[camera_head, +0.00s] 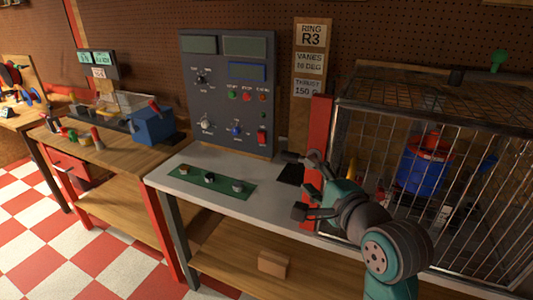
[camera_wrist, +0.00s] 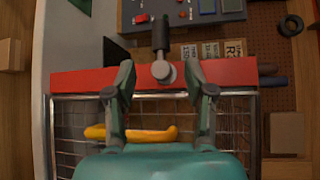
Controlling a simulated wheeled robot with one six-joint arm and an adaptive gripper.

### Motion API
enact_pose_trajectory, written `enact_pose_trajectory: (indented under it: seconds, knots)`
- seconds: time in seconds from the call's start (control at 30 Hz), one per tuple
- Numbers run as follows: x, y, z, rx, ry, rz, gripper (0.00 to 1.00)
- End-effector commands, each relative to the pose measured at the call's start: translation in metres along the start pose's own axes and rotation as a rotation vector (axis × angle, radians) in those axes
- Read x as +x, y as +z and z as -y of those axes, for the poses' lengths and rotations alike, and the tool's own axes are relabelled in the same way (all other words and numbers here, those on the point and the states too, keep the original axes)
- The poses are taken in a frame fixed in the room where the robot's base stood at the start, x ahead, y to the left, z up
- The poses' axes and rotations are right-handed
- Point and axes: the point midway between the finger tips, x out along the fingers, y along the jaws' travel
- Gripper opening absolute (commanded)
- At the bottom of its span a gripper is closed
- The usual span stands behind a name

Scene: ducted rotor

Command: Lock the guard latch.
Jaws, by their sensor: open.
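The guard latch (camera_head: 294,157) has a black handle and a grey round pivot on the red post (camera_head: 320,120) of the wire guard (camera_head: 490,170). In the wrist view the latch handle (camera_wrist: 160,34) points up the picture, away from the wire mesh, and its pivot sits on the red bar (camera_wrist: 85,80). My gripper (camera_head: 309,190) is close in front of the post. In the wrist view my gripper (camera_wrist: 160,70) is open, with one fingertip on each side of the pivot. I cannot tell whether either finger touches it.
A grey control panel (camera_head: 222,110) stands behind the white bench top (camera_head: 190,190), with a green strip of knobs (camera_head: 212,182). A blue and red rotor unit (camera_head: 425,165) is inside the guard. A yellow item (camera_wrist: 130,134) shows behind the mesh. The checkered floor is clear at left.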

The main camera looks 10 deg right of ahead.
Motion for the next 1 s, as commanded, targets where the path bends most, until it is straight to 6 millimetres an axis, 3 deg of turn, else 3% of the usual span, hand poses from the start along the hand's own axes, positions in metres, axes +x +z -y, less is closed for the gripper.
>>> enact_pose_trajectory:
  seconds: [0.17, 0.7, 1.0]
  knots:
    - [0.012, 0.000, 0.002, 0.004, 0.001, 0.002, 0.54]
    - [0.096, 0.001, 0.001, 0.001, 0.001, 0.001, 0.54]
    - [0.108, 0.000, 0.001, 0.001, 0.000, 0.001, 0.54]
